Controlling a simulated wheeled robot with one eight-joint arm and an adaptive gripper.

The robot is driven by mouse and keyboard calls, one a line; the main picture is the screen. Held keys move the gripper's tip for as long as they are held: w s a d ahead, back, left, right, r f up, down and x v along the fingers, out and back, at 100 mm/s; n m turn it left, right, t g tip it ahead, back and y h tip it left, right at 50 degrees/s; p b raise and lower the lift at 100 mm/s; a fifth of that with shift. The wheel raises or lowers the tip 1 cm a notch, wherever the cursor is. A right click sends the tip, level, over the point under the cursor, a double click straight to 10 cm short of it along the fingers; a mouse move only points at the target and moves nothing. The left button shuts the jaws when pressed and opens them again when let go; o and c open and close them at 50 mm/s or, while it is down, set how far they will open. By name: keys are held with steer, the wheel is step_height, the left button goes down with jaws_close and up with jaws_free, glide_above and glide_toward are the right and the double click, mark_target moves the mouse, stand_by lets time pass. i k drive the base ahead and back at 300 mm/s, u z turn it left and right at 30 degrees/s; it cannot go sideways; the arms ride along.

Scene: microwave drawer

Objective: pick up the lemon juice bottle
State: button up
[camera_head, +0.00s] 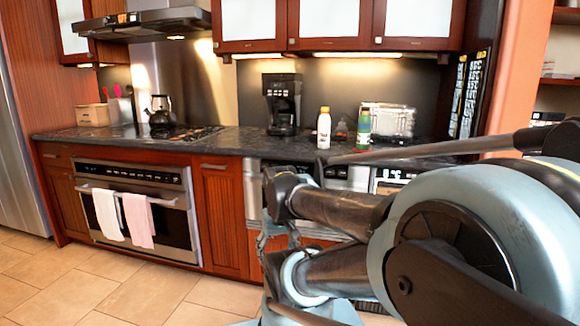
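Two bottles stand upright on the dark counter (225,142) at the back. One is a white bottle (324,129) with a yellowish cap. The other is a mostly green bottle (363,131) with a pale, orange-tinted top, a little to its right. Their labels are too small to read, so I cannot tell which is the lemon juice. Both are clear of my arm, which fills the lower right, folded in front of the counter. I cannot make out my gripper's fingers among the arm links.
A black coffee maker (282,103) stands left of the bottles. A silver toaster-like appliance (388,119) is behind the green bottle, with a small dark item between the bottles. A kettle (161,111) sits on the stove. An oven (140,212) holds two towels. Tiled floor is open at lower left.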

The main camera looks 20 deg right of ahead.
mark_target(324, 124)
steer(key=z, duration=0.2)
steer(key=k, duration=0.35)
steer(key=u, duration=0.55)
steer(key=i, duration=1.15)
steer(key=z, duration=0.35)
